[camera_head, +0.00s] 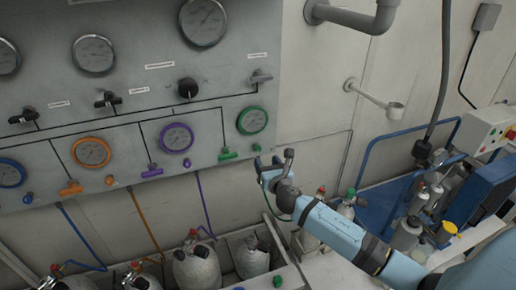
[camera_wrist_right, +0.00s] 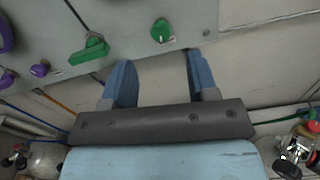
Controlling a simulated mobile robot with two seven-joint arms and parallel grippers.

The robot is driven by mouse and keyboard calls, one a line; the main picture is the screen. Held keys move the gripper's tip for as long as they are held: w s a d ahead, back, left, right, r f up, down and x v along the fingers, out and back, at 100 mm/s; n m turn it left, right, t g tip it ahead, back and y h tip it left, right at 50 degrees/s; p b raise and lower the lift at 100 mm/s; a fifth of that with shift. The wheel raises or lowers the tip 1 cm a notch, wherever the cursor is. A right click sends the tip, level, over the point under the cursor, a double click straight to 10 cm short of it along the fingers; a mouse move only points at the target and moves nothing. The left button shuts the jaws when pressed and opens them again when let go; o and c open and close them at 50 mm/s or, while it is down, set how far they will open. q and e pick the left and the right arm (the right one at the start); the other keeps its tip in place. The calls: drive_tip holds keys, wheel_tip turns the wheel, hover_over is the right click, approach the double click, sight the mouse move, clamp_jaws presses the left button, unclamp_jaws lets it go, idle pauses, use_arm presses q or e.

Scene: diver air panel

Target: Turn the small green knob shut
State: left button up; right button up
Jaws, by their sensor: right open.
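The small green knob (camera_head: 256,147) sits near the lower right corner of the grey panel, right of the green lever handle (camera_head: 228,154) and below the green-rimmed gauge (camera_head: 252,120). My right gripper (camera_head: 274,160) is open and empty, just right of and slightly below the knob in the head view. In the right wrist view the knob (camera_wrist_right: 161,30) shows beyond the gap between the open fingers (camera_wrist_right: 160,76), apart from both. The green lever handle (camera_wrist_right: 90,50) is left of the fingers there. My left gripper is not in view.
The grey panel (camera_head: 130,75) carries several gauges, black valves and orange, purple and blue handles. Gas cylinders (camera_head: 197,266) stand below it. A blue rail (camera_head: 400,135) and a white control box (camera_head: 486,130) are at the right. The wall right of the panel is mostly clear.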

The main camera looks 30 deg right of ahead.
sight(258, 150)
drive_tip(key=x, duration=0.8)
drive_tip(key=shift+w, duration=0.1)
drive_tip(key=c, duration=0.9)
